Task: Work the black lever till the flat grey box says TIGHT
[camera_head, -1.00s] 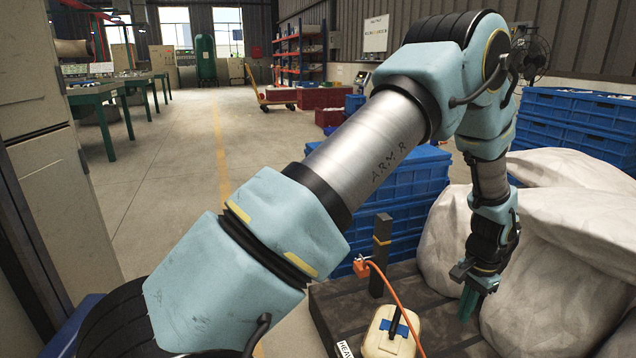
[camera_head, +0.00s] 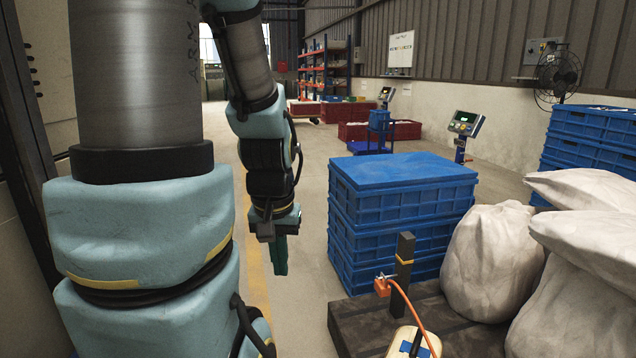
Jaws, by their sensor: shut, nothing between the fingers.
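A cream-coloured body with a blue patch (camera_head: 408,345) is cut by the bottom edge of the head view. A thin black bar (camera_head: 417,341) stands on it and may be the black lever. An orange fitting (camera_head: 383,286) with an orange hose sits behind it, beside a black post with a yellow band (camera_head: 404,262). I cannot make out a flat grey box or the word TIGHT. My gripper (camera_head: 281,258) hangs pointing down, left of the post and well apart from it. Its teal fingers are shut and empty.
A dark slab (camera_head: 362,322) lies under the fittings. Stacked blue crates (camera_head: 385,235) stand behind it, and pale sacks (camera_head: 490,262) crowd the right. A scale display (camera_head: 466,123) and a fan (camera_head: 557,75) are farther back. The floor left of the crates is clear.

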